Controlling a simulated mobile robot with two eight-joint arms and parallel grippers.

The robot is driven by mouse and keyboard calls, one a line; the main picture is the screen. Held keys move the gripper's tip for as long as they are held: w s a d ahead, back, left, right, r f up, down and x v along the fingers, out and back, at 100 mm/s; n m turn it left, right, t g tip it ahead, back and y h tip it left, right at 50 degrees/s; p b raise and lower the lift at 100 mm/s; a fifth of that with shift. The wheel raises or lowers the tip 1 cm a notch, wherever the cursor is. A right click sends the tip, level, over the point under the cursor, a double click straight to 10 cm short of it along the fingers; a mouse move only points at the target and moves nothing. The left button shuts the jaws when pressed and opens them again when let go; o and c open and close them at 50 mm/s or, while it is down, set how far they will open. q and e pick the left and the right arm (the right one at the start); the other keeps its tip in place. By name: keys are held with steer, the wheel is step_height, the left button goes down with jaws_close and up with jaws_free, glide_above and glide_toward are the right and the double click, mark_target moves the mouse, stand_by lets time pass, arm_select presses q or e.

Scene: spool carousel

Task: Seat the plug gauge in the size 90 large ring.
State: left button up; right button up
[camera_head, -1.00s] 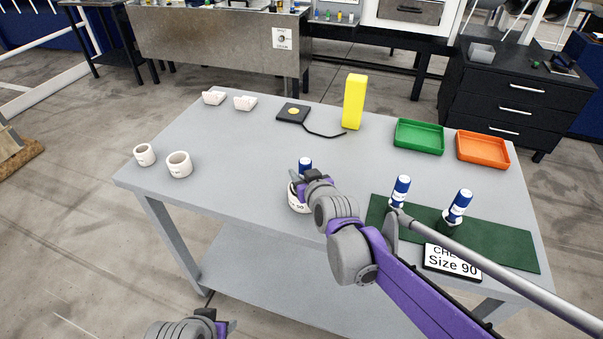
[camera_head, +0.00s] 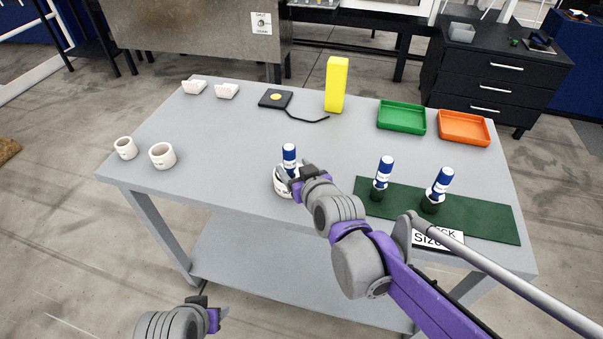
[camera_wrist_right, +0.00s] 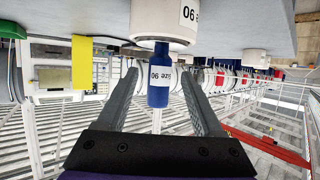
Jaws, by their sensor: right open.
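The large white ring (camera_head: 281,184), labelled Size 90 in the wrist view (camera_wrist_right: 176,20), sits on the grey table. A blue plug gauge (camera_head: 289,156) with a white Size 90 label stands upright in it, handle above the rim; how deep its lower end sits is hidden. My right gripper (camera_head: 303,175) is beside the handle. In the right wrist view, where the scene appears upside down, its fingers are spread either side of the gauge handle (camera_wrist_right: 159,90), with gaps. My left gripper (camera_head: 223,313) is at the bottom of the head view, away from the table; its fingers are unclear.
Two other blue gauges (camera_head: 385,170) (camera_head: 441,184) stand on the green mat (camera_head: 480,218) by a sign (camera_head: 440,238). Two white rings (camera_head: 125,148) (camera_head: 162,155) are at left. A yellow block (camera_head: 336,85), green tray (camera_head: 401,117) and orange tray (camera_head: 464,128) are at the back.

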steer(key=s+d+f+m+g+h, duration=0.1)
steer(key=s+d+f, duration=0.3)
steer(key=s, duration=0.5)
steer(key=s+d+f+m+g+h, duration=0.1)
steer(key=s+d+f+g+h, duration=0.1)
steer(key=s+d+f+g, duration=0.2)
steer(key=s+d+f+m+g+h, duration=0.1)
steer(key=s+d+f, duration=0.4)
steer(key=s, duration=0.9)
steer(key=d+g, duration=0.1)
steer(key=d, duration=0.2)
steer(key=shift+d+f+m+g, duration=0.25)
steer(key=shift+f+m+g, duration=0.05)
steer(key=shift+m+g, duration=0.1)
